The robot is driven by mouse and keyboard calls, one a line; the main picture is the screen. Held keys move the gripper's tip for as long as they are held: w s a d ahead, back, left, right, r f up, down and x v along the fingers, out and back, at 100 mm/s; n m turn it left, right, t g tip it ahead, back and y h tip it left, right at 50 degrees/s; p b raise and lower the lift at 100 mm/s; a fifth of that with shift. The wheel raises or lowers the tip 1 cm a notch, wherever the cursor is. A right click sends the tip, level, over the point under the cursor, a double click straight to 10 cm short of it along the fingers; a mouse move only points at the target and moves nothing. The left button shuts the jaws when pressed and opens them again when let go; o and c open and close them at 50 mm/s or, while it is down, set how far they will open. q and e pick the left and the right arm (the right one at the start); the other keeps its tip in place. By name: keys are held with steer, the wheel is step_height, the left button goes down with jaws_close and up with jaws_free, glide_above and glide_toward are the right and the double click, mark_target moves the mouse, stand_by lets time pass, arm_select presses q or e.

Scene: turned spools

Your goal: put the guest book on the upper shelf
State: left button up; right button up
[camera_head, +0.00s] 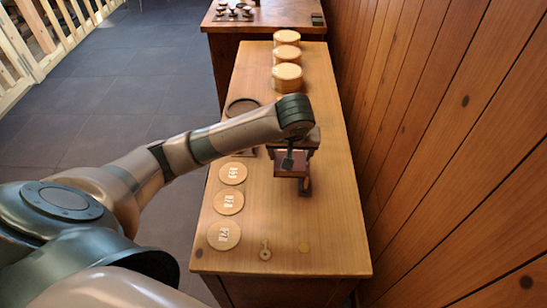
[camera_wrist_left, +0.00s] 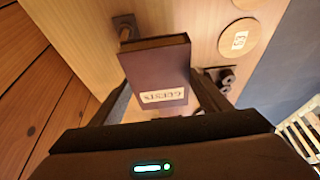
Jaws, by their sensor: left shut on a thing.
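The guest book (camera_wrist_left: 157,72) is a dark maroon book with a pale label reading GUESTS. It lies between the fingers of my left gripper (camera_wrist_left: 160,112) in the left wrist view. In the head view the left gripper (camera_head: 291,160) is over the middle of the wooden table, shut on the book (camera_head: 290,173), which is partly hidden by the gripper. The book appears held above the tabletop. I cannot clearly identify an upper shelf in either view. My right gripper is not in view.
Several round boxes (camera_head: 287,77) stand at the table's far end. A dark round tray (camera_head: 241,107) and numbered discs (camera_head: 225,235) lie along its left side. A small dark bracket (camera_head: 305,188) is close to the book. A wood-plank wall (camera_head: 450,130) borders the right.

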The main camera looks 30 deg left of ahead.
arm_select(q)
steer(key=a+f, duration=0.1)
steer(key=a, duration=0.1)
steer(key=a+f, duration=0.1)
steer(key=a, duration=0.1)
steer(key=a+f+p, duration=0.1)
steer(key=a, duration=0.1)
steer(key=shift+w+a+f, duration=0.2)
steer(key=shift+w+f, duration=0.15)
steer(key=shift+f, duration=0.05)
step_height(320, 180, down, 3)
steer(key=shift+r+p, duration=0.1)
steer(key=shift+p, duration=0.45)
steer(key=shift+f, duration=0.6)
steer(key=o, duration=1.2)
steer(key=shift+f, duration=0.15)
steer(key=shift+o, duration=0.2)
